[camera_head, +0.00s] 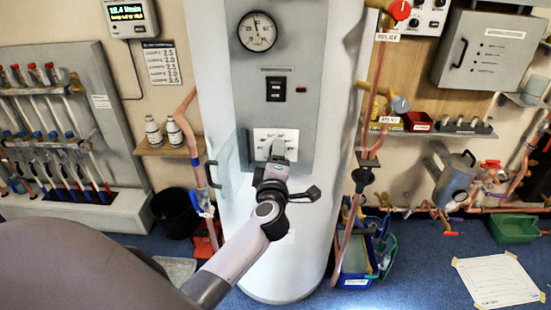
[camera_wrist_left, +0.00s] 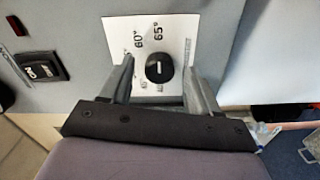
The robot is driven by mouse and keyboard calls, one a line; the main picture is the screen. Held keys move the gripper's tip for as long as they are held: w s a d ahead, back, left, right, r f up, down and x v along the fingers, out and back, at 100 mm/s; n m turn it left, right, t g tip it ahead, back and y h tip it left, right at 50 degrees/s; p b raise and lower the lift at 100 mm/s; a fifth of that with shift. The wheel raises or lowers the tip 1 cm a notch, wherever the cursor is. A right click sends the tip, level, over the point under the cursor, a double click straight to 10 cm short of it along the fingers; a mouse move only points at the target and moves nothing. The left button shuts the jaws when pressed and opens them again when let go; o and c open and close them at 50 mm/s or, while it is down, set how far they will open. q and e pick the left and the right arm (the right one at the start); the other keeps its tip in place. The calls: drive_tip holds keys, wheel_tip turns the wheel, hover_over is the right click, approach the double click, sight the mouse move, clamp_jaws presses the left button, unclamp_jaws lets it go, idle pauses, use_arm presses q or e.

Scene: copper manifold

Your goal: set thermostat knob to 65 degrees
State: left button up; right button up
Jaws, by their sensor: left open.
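The thermostat knob (camera_wrist_left: 159,68) is a small round black knob with a short white mark on its face. It sits on a white dial plate (camera_wrist_left: 180,30) with printed numbers; 60 and 65 degrees are readable in the left wrist view, others are partly hidden. I cannot tell which number the mark points at. In the head view the dial plate (camera_head: 270,136) is on the tank's grey panel, and my gripper hides the knob. My left gripper (camera_wrist_left: 158,72) is open, with one finger on each side of the knob; contact is unclear. My right gripper is not in view.
A clear cover door (camera_head: 228,160) hangs open left of the dial plate. A black switch (camera_head: 276,89) and a round gauge (camera_head: 257,31) are above. Copper pipes with valves (camera_head: 399,104) run right of the tank (camera_head: 210,60). Crates (camera_head: 358,262) stand on the floor.

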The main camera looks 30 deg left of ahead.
use_arm(q)
drive_tip(key=v, duration=0.7)
drive_tip(key=shift+d, duration=0.1)
idle(0.5)
